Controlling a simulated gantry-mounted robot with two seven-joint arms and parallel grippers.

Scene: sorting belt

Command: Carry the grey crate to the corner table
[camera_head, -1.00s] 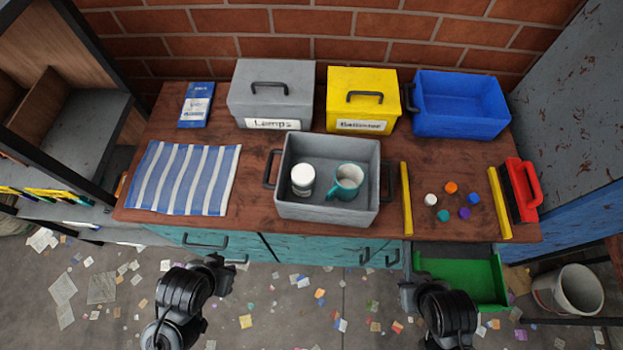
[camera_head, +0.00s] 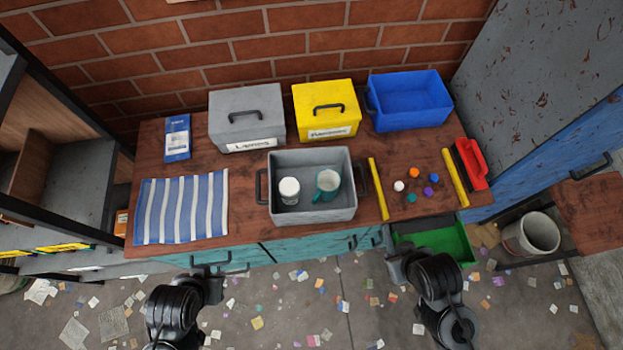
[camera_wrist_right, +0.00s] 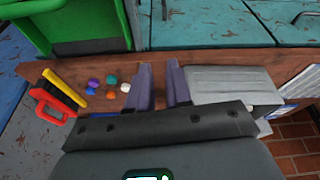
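The grey crate (camera_head: 312,216) stands upright on the brown workbench, open at the top, with a dark handle at each side. A white jar (camera_head: 289,191) and a teal mug (camera_head: 327,184) stand inside it. My left gripper (camera_head: 212,280) is in front of the bench, below and left of the crate, touching nothing I can make out; its fingers are not clear. My right gripper (camera_head: 391,260) is in front of the bench, right of the crate. The right wrist view shows its two fingers (camera_wrist_right: 164,85) apart with nothing between. A brown table (camera_head: 597,215) shows at the far right.
A grey lidded box (camera_head: 247,110), yellow box (camera_head: 326,110) and blue bin (camera_head: 410,103) line the back. A striped cloth (camera_head: 182,210) lies left. Yellow bars (camera_head: 378,189), small coloured pieces and a red-handled brush (camera_head: 471,163) lie right. An open green drawer (camera_head: 440,242) juts out; a bucket (camera_head: 531,234) stands nearby.

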